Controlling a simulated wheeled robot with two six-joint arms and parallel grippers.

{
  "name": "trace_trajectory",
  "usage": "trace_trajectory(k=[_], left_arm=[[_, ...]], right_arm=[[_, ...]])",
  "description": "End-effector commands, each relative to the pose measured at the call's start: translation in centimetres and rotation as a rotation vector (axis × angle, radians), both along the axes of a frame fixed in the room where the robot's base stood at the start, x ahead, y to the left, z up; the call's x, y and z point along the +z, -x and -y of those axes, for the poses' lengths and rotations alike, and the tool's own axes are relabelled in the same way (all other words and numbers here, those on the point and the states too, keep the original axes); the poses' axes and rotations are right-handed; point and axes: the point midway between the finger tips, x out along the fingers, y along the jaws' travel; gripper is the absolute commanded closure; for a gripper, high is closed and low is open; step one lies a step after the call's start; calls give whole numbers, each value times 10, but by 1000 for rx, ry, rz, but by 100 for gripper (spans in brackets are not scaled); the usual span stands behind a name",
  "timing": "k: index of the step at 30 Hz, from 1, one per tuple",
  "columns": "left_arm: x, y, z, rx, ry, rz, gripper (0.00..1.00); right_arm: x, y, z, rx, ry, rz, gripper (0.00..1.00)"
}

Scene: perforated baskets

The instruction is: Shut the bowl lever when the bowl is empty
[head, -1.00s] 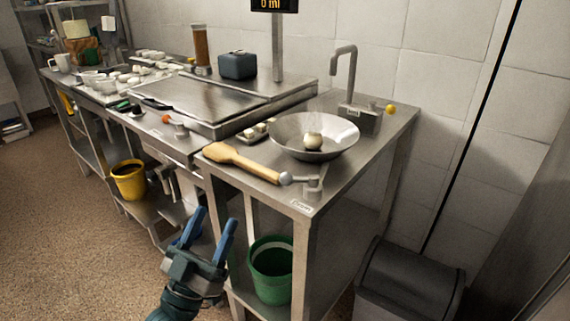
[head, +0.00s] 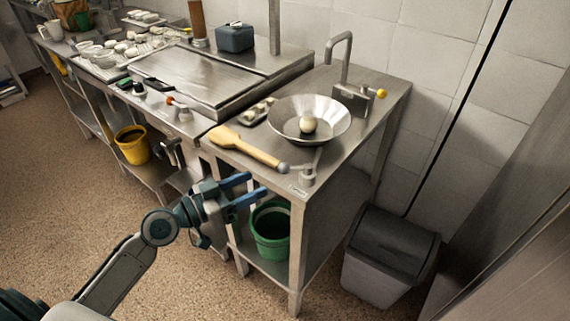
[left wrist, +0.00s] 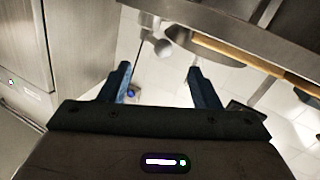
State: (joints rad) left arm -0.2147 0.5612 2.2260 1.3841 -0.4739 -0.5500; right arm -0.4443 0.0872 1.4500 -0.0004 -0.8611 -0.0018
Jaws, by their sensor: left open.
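The wide steel bowl (head: 332,118) stands on the near steel counter, with a pale round object (head: 308,123) inside it. I cannot tell whether it holds liquid. The bowl lever (head: 309,172) is at the counter's front corner above a small label, its grey ball knob (head: 283,167) pointing left. My left gripper (head: 257,184) is open and empty in front of the counter edge, left of and slightly below the lever, apart from it. In the left wrist view a ball knob (left wrist: 163,47) shows beyond the spread fingers (left wrist: 160,72). My right gripper is out of view.
A wooden paddle (head: 247,147) lies beside the knob. A green bucket (head: 270,232) stands on the shelf below. A tap (head: 343,65) is behind the bowl, a grey bin (head: 390,255) at right and a yellow bucket (head: 132,145) at left. The floor in front is clear.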

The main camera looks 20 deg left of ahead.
Motion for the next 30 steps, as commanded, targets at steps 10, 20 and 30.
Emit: trace_trajectory(k=[10,20,30], left_arm=[[4,-30,25,2,9,1,43],[3,-63,51,2,7,0,43],[1,-76,63,0,3,0,43]], right_arm=[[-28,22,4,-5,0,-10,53],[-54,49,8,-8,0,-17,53],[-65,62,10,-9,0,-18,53]])
